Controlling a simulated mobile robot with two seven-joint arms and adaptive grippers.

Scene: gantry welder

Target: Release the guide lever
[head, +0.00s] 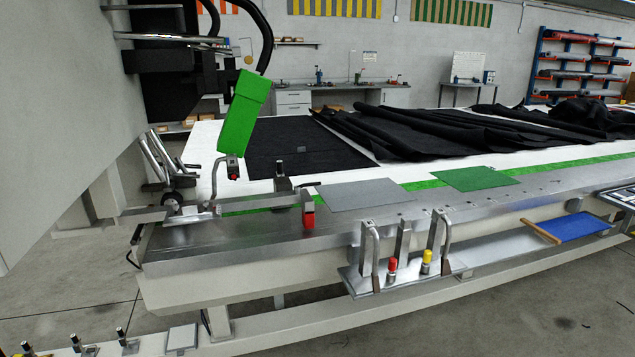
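No part is labelled as the guide lever, so I cannot tell which one it is. A bent metal lever (214,180) stands on the guide assembly at the left end of the table, below the green welder head (243,112). A small red-tipped part (233,170) is beside it. A flat metal guide bar (258,203) runs right to a red block (308,212). Neither of my grippers is in view.
A red knob (392,265) and a yellow knob (427,257) sit between the front handles. A grey sheet (360,195) and a green sheet (475,179) lie on the table. Black fabric (420,132) covers the back. A low rail (290,319) crosses the front floor.

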